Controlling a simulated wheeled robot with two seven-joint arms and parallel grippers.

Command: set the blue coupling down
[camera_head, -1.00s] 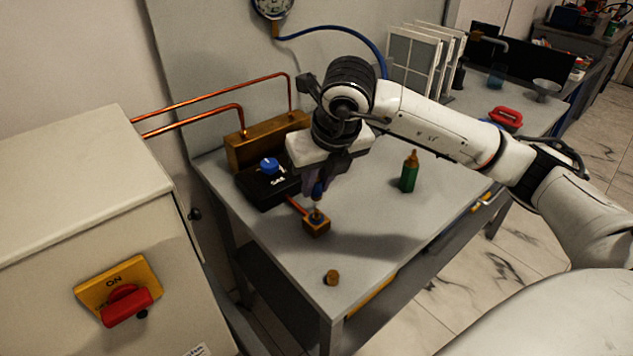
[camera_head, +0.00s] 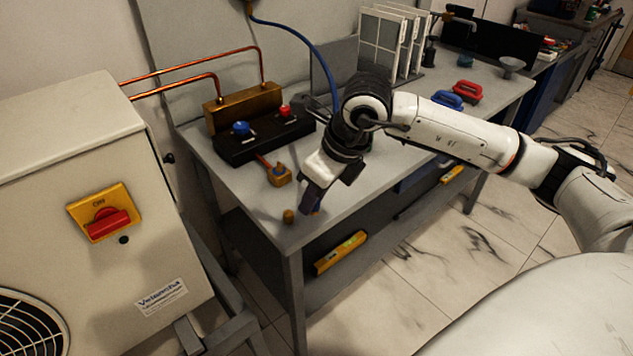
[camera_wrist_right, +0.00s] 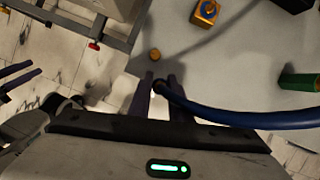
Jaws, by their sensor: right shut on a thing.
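My right gripper (camera_head: 311,206) is shut on the blue coupling (camera_head: 317,208) at the end of the blue hose (camera_head: 305,43). It is low over the front left part of the workbench (camera_head: 380,190), right of a small brass cap (camera_head: 289,216). Most of the coupling is hidden by the fingers. In the right wrist view the hose (camera_wrist_right: 240,118) runs from the right into the right gripper (camera_wrist_right: 160,84). I cannot tell whether the coupling touches the bench. My left gripper (camera_wrist_right: 14,78) shows only at the left edge of that view, its fingers apart and empty.
A brass fitting (camera_head: 279,176) on a copper stub stands behind the cap, before a black block (camera_head: 240,151) with blue and red knobs. Red (camera_head: 467,91) and blue (camera_head: 447,99) handled items lie further back.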

